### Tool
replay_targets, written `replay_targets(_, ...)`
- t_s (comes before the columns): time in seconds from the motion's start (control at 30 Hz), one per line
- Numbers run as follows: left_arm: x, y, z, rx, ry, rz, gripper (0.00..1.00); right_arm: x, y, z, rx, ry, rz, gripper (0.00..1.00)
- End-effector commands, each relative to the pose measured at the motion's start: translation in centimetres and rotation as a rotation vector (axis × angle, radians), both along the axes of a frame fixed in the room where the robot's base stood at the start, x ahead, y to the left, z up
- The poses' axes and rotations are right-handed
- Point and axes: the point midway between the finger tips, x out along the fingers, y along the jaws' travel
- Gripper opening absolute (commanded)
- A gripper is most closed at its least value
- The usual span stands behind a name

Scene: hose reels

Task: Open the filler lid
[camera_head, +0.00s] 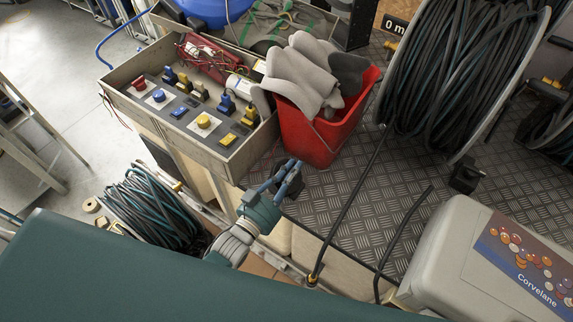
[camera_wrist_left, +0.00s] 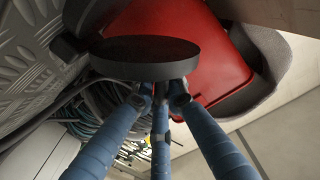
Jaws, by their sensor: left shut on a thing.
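My left gripper (camera_head: 289,170) reaches in from the lower left, at the near edge of the metal deck, just below the red bucket. In the left wrist view its blue fingers (camera_wrist_left: 160,92) are closed together on the rim of a dark round disc, which looks like the filler lid (camera_wrist_left: 148,55). In the head view the dark lid (camera_head: 292,187) is small and partly hidden by the fingers. I cannot tell how far it is tilted, and no opening under it shows. My right gripper is not in view.
The red bucket (camera_head: 318,137) with grey gloves stands close beyond the gripper. A box with switches (camera_head: 193,110) is to its left. A hose reel (camera_head: 450,70) and a grey case (camera_head: 480,255) are to the right. Loose black hoses cross the tread-plate deck (camera_head: 372,190).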

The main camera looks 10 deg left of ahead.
Motion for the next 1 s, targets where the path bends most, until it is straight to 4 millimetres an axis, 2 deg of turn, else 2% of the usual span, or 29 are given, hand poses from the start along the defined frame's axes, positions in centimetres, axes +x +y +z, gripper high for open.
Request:
replay_targets(0.27,-0.8,-2.0,0.5,0.244,-0.091,0.001,0.00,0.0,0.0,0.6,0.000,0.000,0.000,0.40)
replay_targets(0.6,-1.6,-4.3,0.0,0.530,-0.194,0.000,0.00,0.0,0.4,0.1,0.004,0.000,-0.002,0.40)
replay_targets(1.0,-2.1,-5.9,-0.6,0.742,-0.272,-0.001,0.00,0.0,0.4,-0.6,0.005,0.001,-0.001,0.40)
